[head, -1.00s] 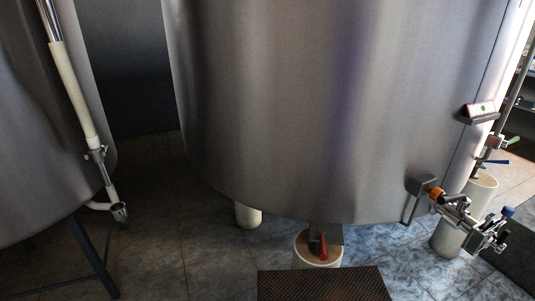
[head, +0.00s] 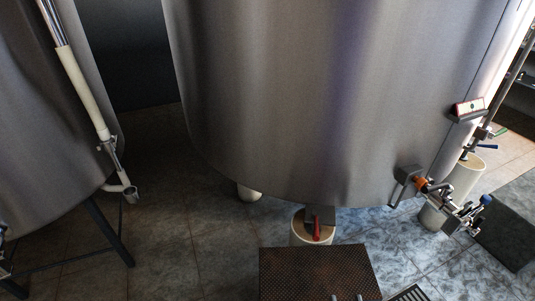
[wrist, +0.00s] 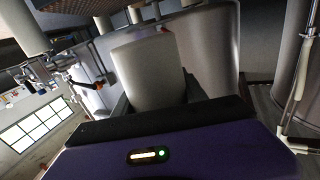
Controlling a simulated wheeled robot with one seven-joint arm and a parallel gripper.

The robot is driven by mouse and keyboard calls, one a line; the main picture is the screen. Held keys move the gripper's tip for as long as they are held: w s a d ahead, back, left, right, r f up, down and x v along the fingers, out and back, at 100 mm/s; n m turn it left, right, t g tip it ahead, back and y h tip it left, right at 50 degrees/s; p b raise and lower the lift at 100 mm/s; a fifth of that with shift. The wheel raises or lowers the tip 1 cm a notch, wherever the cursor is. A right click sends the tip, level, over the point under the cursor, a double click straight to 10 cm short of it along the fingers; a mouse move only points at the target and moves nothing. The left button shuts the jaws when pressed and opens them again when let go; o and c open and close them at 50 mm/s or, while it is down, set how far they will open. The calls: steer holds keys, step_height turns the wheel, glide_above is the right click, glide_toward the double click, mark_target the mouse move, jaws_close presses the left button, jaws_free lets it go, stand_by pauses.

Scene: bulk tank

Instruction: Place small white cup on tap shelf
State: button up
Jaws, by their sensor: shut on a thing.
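The small white cup (wrist: 148,68) fills the middle of the wrist view. My gripper (wrist: 155,88) is shut on it, with dark fingers on either side and the cup tilted in the picture. The cup's near end is hidden behind my gripper's body. In the head view I make out neither the cup nor my gripper clearly. A small ledge with a red and white item (head: 468,107) sits on the big tank's right side. Below it a metal tap assembly (head: 450,205) with an orange ring juts out. I cannot tell which surface is the tap shelf.
A large steel tank (head: 320,100) fills the head view, on pale feet. A red-handled valve (head: 317,228) is under it. A brown perforated panel (head: 315,270) lies in front. Another tank (head: 45,130) with a white pipe stands left. Tiled floor (head: 190,240) shows between them.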

stand_by(0.3)
steer(key=w+a+r+n+y+p, duration=0.1)
steer(key=w+a+r+y+p, duration=0.1)
steer(key=w+a+r, duration=0.4)
steer(key=w+a+r+n+y+p, duration=0.2)
steer(key=w+a+r, duration=0.4)
steer(key=w, duration=0.4)
steer(key=shift+w+a+g+y, duration=0.2)
steer(key=shift+a+g+y, duration=0.2)
steer(key=shift+a+y, duration=0.25)
step_height(320, 180, down, 20)
steer(key=b, duration=1.7)
steer(key=shift+d+f, duration=0.1)
